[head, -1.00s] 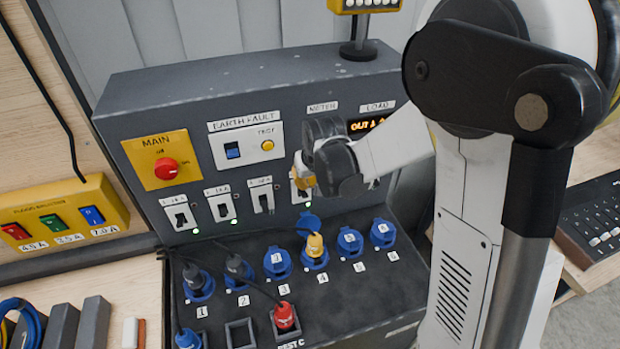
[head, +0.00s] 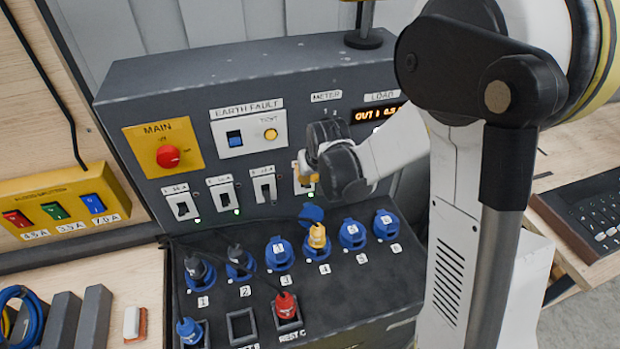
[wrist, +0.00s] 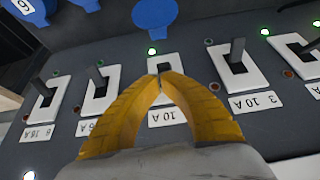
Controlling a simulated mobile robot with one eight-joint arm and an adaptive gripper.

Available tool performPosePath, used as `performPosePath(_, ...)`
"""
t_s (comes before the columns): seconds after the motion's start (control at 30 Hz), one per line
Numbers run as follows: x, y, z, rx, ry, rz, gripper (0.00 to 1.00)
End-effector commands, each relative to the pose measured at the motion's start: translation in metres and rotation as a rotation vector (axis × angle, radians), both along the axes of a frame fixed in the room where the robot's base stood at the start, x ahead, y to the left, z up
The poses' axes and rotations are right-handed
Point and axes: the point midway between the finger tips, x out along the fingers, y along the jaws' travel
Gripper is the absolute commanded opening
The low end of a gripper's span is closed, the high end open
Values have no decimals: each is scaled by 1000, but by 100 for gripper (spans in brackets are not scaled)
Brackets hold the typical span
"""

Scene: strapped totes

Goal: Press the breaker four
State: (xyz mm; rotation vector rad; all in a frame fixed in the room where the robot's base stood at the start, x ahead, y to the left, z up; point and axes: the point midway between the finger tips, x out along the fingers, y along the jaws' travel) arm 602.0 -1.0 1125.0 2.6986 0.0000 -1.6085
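Breaker four, a white plate labelled 10 A (wrist: 168,117), stands behind my fingertips in the wrist view, which is upside down. Its lever is mostly hidden. A lit green lamp (wrist: 152,51) shows beside it. My gripper (wrist: 164,74) has its two yellow fingers brought together at the tips, right over the lever; I cannot tell whether they touch it. In the head view my gripper (head: 304,172) covers much of breaker four (head: 299,187), on the grey panel right of breaker three (head: 264,189). Breaker three also shows in the wrist view (wrist: 247,76), apart from my fingers.
Breaker five (wrist: 99,91) is on the other side of my fingers. Below the breakers are blue sockets; a yellow plug (head: 317,238) stands in socket four under an open blue lid (head: 311,214). The red MAIN knob (head: 168,156) and earth fault plate (head: 249,131) are up left.

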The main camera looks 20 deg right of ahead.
Motion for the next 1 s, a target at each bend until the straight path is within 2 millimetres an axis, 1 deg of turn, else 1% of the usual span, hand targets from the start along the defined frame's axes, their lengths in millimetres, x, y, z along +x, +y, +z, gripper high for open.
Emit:
performPosePath(0.67,-5,0,-6,0,-127,0,0)
performPosePath(1.0,-9,0,-11,0,-227,0,0)
